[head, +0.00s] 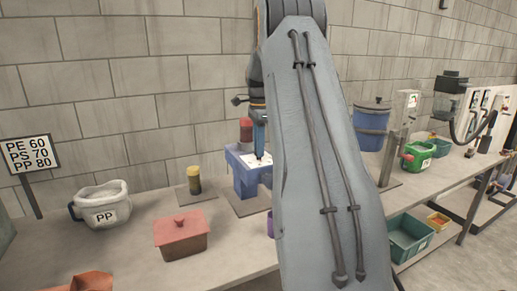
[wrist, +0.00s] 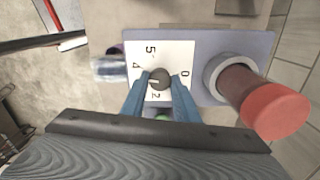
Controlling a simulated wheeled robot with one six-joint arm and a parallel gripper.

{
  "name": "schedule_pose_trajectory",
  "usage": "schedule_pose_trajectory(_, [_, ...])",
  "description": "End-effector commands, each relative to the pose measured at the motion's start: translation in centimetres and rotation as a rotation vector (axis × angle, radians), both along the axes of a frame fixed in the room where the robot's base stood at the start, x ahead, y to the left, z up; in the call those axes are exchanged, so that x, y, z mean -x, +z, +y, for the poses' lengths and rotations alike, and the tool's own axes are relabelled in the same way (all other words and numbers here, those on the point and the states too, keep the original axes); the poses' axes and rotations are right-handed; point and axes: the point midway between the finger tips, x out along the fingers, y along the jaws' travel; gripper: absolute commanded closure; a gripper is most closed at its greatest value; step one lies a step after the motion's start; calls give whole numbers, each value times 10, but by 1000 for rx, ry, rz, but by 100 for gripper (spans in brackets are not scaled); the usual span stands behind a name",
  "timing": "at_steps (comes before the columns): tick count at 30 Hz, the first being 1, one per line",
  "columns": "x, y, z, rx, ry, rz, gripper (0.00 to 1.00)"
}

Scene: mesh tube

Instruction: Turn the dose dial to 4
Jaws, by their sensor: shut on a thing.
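The dose dial is a small dark round knob (wrist: 160,79) on a white number plate (wrist: 176,50) in the wrist view. The numbers 5, 4, 0 and 2 show; the rest of the scale is covered by my fingers. A pale mark on the knob seems to point left, below the 4, towards my left finger. My gripper (wrist: 160,88) is shut on the knob, one blue finger on each side. In the head view, the plate (head: 258,161) sits on a blue-violet doser box (head: 246,182), with my gripper (head: 259,150) over it; my arm hides part of the box.
A dark red cylinder (wrist: 262,102) stands on the doser beside the plate. On the bench are a yellow-capped jar (head: 194,180), a red lidded box (head: 181,237) and a white PP tub (head: 102,207). A sign (head: 30,154) reads PE 60, PS 70, PP 80.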

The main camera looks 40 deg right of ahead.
Motion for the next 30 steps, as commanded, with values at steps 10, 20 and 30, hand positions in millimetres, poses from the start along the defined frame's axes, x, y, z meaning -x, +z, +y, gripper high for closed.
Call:
schedule_pose_trajectory(10, [-1, 2, -1, 4, -159, -4, 95])
schedule_pose_trajectory(20, [-1, 2, -1, 4, -195, -4, 95])
schedule_pose_trajectory(30, [-1, 2, -1, 3, -194, -4, 61])
